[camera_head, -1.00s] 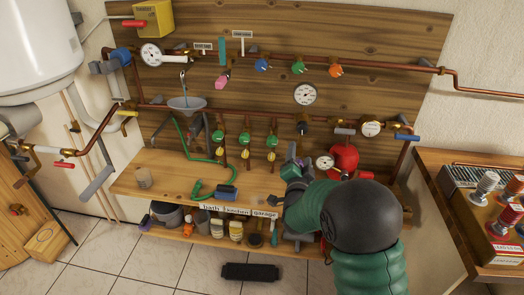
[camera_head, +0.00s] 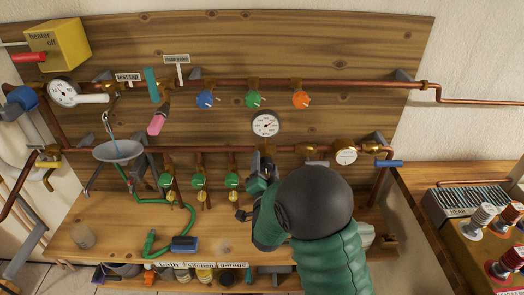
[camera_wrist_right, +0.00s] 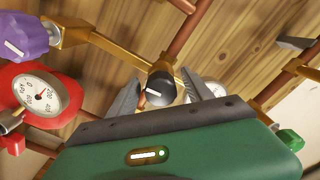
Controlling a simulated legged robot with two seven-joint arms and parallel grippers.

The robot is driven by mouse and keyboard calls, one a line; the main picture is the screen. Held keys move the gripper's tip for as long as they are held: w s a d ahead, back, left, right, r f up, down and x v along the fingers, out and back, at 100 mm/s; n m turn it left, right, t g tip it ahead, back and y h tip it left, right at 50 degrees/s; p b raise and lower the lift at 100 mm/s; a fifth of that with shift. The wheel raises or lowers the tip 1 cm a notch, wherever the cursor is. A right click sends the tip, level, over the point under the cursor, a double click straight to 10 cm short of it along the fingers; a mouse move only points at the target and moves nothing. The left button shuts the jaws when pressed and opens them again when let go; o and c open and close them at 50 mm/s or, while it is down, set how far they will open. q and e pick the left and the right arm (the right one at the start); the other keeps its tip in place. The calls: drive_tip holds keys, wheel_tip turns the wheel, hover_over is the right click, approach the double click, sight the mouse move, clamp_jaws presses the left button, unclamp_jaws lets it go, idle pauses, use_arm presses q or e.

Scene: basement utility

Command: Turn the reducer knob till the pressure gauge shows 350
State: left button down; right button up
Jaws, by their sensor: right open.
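The black reducer knob (camera_wrist_right: 160,88) with a white line sits on a brass fitting in the right wrist view. My right gripper (camera_wrist_right: 160,80) is open, with one finger on each side of the knob; I cannot tell whether they touch it. In the head view my right gripper (camera_head: 260,172) is at the lower pipe, partly hidden by my arm, and covers most of the knob. The round white pressure gauge (camera_head: 265,123) is on the board just above; its figures are too small to read. My left gripper is not in view.
Blue (camera_head: 208,99), green (camera_head: 255,99) and orange (camera_head: 301,100) knobs hang from the upper pipe. Green valves (camera_head: 199,181) stand left of my gripper. In the wrist view, a purple knob (camera_wrist_right: 25,38) and a red-rimmed gauge (camera_wrist_right: 40,93) are at left.

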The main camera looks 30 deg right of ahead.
drive_tip(key=shift+w+d, duration=0.15)
drive_tip(key=shift+d, duration=0.55)
drive_tip(key=shift+s+r, duration=0.1)
drive_tip(key=shift+s, duration=0.15)
drive_tip(key=shift+s+a+r, duration=0.15)
drive_tip(key=shift+a, duration=0.15)
drive_tip(key=shift+a+r, duration=0.1)
drive_tip(key=shift+a, duration=0.25)
drive_tip(key=shift+c, duration=1.3)
drive_tip(key=shift+a, duration=0.2)
drive_tip(key=shift+c, duration=2.4)
drive_tip(key=shift+d, duration=0.45)
clamp_jaws()
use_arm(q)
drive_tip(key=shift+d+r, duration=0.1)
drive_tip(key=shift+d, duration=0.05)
use_arm(e)
drive_tip(key=shift+a, duration=0.1)
